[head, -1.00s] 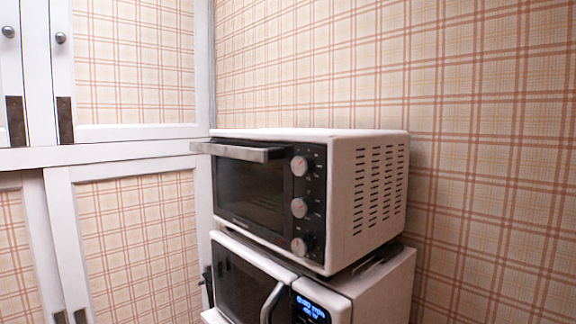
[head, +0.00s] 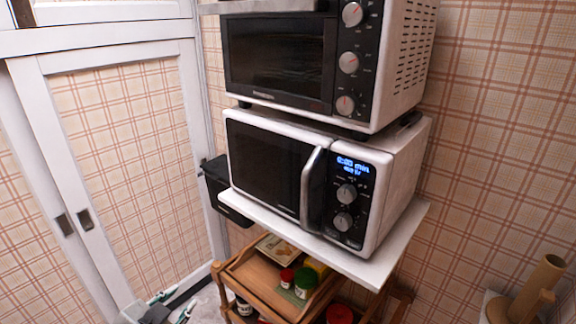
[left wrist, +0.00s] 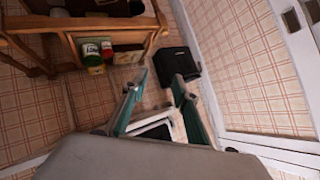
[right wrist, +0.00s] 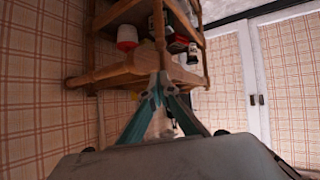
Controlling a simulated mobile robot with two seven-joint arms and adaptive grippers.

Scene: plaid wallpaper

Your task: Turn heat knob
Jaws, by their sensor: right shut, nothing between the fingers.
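A white toaster oven (head: 400,60) has three silver knobs in a column: top (head: 352,14), middle (head: 348,62) and bottom (head: 345,105). It stands on a white microwave (head: 395,180) with two round knobs, upper (head: 347,194) and lower (head: 343,222), below a lit blue display. I cannot tell which is the heat knob. My left gripper (head: 174,304) is low at the left, well below and apart from all knobs. In the left wrist view its green fingers (left wrist: 155,85) are spread and empty. My right gripper (right wrist: 163,82) is shut and empty, seen only in the right wrist view.
The microwave rests on a white shelf top (head: 385,262) above a wooden cart (head: 230,272) holding several jars. A black bin (head: 215,180) hangs at its left. White cabinet doors (head: 120,150) stand at left, a wooden post (head: 535,290) at lower right.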

